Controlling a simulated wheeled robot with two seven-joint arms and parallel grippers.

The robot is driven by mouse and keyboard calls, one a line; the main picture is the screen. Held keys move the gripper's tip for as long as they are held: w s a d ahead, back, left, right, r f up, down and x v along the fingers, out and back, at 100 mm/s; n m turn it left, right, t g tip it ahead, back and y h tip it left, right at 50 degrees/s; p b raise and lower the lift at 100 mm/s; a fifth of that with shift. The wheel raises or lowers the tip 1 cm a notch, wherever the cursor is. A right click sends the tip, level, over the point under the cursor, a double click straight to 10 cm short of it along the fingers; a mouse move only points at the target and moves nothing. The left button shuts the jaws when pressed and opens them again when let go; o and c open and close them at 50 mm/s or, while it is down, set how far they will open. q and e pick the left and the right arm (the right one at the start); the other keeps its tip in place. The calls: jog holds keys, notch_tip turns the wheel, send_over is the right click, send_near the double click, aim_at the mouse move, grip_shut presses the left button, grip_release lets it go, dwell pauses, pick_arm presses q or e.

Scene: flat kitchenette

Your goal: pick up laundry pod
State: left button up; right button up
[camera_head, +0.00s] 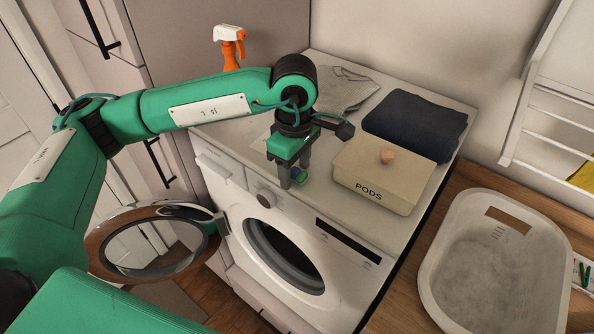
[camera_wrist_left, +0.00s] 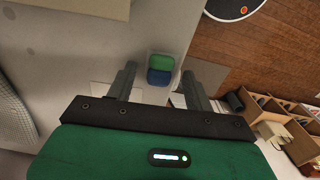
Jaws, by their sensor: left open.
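The laundry pod (camera_head: 299,175), green and blue, is on top of the white washing machine (camera_head: 240,205) near its front edge, partly hidden by my left gripper (camera_head: 293,178) in the head view. In the left wrist view the pod (camera_wrist_left: 161,69) shows between the tips of the two fingers (camera_wrist_left: 159,73), with a gap on each side. My left gripper is open, points down and holds nothing. My right gripper is not in view.
A lidded box marked PODS (camera_head: 383,176) stands right of the gripper, with a folded dark towel (camera_head: 415,122) behind it. A grey cloth (camera_head: 345,88) and an orange spray bottle (camera_head: 229,48) are farther back. The washer door (camera_head: 150,250) hangs open. A white basket (camera_head: 495,265) is at right.

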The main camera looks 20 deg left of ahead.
aim_at(296, 170)
pick_arm(q)
jog(key=shift+c, duration=0.2)
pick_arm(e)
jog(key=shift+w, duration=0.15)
pick_arm(q)
jog(key=c, duration=0.7)
jog(key=shift+c, duration=0.2)
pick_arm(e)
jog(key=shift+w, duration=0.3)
pick_arm(q)
jog(key=shift+w+r, duration=0.1)
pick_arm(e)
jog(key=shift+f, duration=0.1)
